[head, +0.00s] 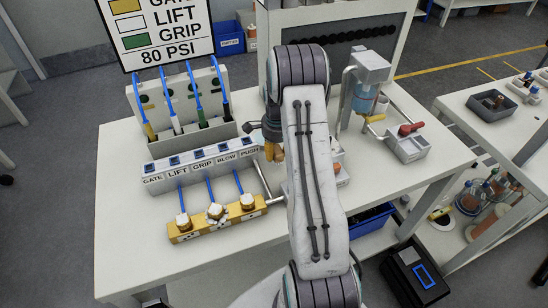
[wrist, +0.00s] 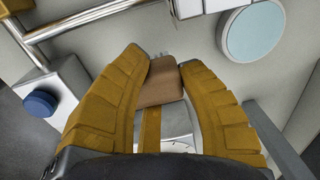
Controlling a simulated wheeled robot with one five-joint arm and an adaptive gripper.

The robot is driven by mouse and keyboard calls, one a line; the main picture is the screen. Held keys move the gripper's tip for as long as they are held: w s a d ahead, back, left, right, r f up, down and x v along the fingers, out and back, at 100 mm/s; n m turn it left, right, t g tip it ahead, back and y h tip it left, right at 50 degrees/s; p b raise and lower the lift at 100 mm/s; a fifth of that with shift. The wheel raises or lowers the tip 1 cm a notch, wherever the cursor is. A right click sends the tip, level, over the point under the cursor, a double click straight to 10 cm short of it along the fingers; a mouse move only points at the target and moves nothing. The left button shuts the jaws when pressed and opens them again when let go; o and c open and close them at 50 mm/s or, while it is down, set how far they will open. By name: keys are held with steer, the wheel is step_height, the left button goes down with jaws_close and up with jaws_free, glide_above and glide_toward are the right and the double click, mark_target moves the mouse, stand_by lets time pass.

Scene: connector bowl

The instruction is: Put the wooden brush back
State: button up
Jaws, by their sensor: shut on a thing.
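The wooden brush (wrist: 160,84) shows in the wrist view as a flat brown block between the two yellow fingers of my gripper (wrist: 171,68). In the head view my gripper (head: 273,150) is over the white bench, just right of the row of labelled blocks. My arm hides most of it there, and the brush cannot be made out.
The labelled block row (head: 204,158) and a yellow manifold (head: 217,218) with blue hoses stand left of my gripper. A metal bar (wrist: 85,20) runs close by. The bench's front left is clear.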

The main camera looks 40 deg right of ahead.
mark_target(276, 158)
steer(key=shift+f+b, duration=0.55)
steer(key=shift+f, duration=1)
steer(key=shift+f, duration=0.2)
steer(key=o, duration=1.1)
steer(key=shift+r, duration=0.15)
